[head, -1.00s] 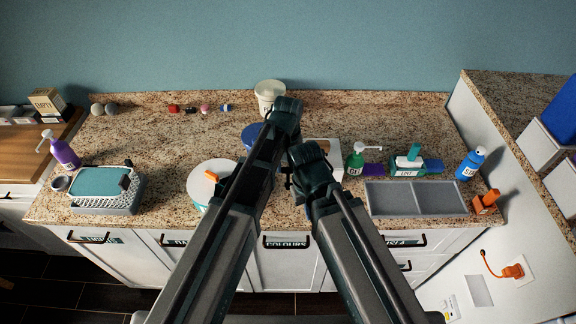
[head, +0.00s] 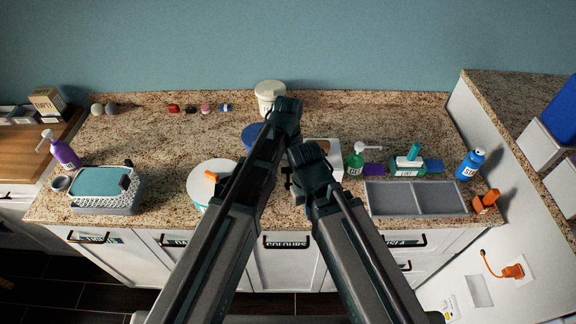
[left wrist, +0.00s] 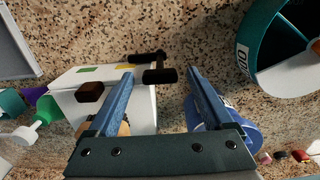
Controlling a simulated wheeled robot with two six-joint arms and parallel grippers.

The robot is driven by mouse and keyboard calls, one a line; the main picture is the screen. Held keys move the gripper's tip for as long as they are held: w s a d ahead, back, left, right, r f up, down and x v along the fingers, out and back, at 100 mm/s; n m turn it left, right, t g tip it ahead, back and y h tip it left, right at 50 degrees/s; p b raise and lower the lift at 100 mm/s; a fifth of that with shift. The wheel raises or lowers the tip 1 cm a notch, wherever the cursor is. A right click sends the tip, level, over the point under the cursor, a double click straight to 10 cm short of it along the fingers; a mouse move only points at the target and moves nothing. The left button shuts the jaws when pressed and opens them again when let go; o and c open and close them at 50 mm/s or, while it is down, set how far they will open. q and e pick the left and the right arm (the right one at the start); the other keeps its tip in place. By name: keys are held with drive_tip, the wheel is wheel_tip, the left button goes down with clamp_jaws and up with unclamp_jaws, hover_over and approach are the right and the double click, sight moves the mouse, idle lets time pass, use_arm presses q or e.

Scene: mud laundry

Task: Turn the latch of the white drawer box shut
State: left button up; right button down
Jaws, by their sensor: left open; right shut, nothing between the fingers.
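The white drawer box (left wrist: 140,108) stands on the counter at left centre in the left wrist view, with a dark brown knob (left wrist: 90,92) on it. In the head view my arms hide most of the box (head: 325,146). Its black latch (left wrist: 160,76) sticks out from the box's side, between and just beyond the fingertips of my left gripper (left wrist: 161,74). The gripper is open with a finger on each side; I cannot tell whether either touches the latch. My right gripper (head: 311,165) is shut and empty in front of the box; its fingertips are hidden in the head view.
A teal-and-white round tub (head: 212,176) stands left of my arms. A blue round thing (left wrist: 238,125) lies by the left gripper's other finger.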

use_arm(q)
drive_tip(key=shift+r, duration=0.1)
wheel_tip(320, 180, up, 14)
drive_tip(key=p, duration=1.4)
drive_tip(key=shift+f, duration=0.2)
drive_tip(key=s+a+f+m+b, duration=0.2)
drive_tip(key=s+a+f+b, duration=0.1)
drive_tip(key=s+f+b, duration=0.5)
drive_tip(key=s+a+f+m+y+b, duration=0.1)
drive_tip(key=s+a+f+m+b, duration=0.1)
drive_tip(key=s+f+b, duration=0.6)
drive_tip(key=shift+s+a+f+b, duration=0.25)
drive_tip(key=shift+a+f+b, duration=0.1)
drive_tip(key=shift+a+b, duration=0.15)
